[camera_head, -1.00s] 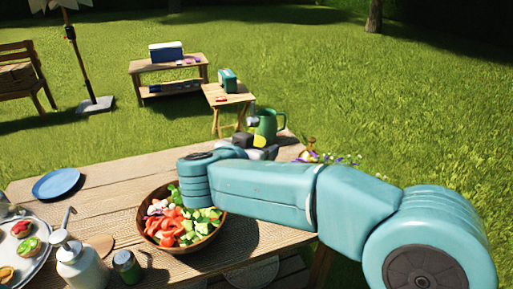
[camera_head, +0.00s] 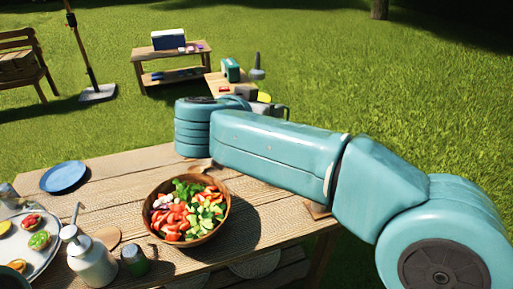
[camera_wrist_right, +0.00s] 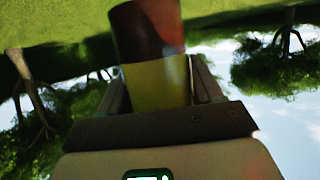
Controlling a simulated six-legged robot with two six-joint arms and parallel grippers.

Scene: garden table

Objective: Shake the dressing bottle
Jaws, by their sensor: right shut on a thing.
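The dressing bottle (camera_wrist_right: 152,55) shows in the right wrist view, brown-red at the far part and yellow nearer the palm. My right gripper (camera_wrist_right: 160,80) is shut on it, a finger on each side. Grass is at the top of that view and sky at the bottom, so the wrist is turned over. In the head view my right arm reaches in from the right above the table. My left gripper is not in view.
A wooden bowl of salad (camera_head: 160,222) stands on the table (camera_head: 120,190) below the arm. A white pump bottle (camera_head: 92,262), a small jar (camera_head: 134,260), a plate of food (camera_head: 50,262) and a blue plate (camera_head: 63,177) are on the left.

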